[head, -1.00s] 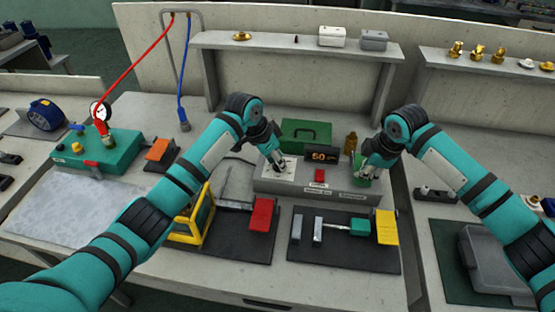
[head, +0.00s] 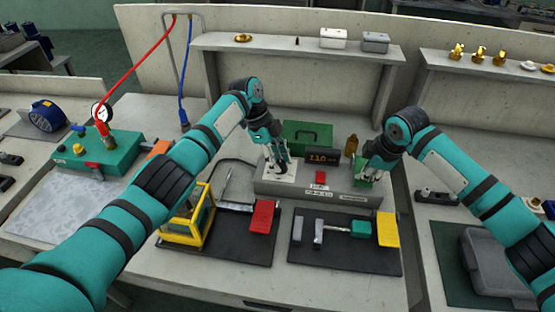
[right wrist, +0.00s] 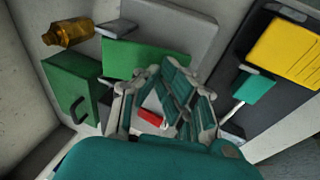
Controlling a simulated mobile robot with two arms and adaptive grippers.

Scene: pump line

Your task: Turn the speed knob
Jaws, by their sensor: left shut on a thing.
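The speed knob is hidden under my left gripper (head: 283,166), which is shut at the white panel (head: 275,176) on the left part of the grey control box (head: 345,196). The orange display (head: 322,157) behind it reads about 110. My right gripper (head: 368,172) is at the box's right end, by a green part (head: 363,180). The right wrist view also shows this green part (right wrist: 150,58) beyond the gripper fingers (right wrist: 162,75); I cannot tell whether they grip it. A red button (head: 320,177) is on the box, and it shows between the fingers in the right wrist view (right wrist: 150,117).
A green toolbox (head: 306,134) and a brown bottle (head: 351,145) stand behind the control box. In front lie black mats with a red plate (head: 262,216) and yellow plate (head: 388,229). A yellow frame (head: 188,222) stands at left. A shelf (head: 290,45) runs behind.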

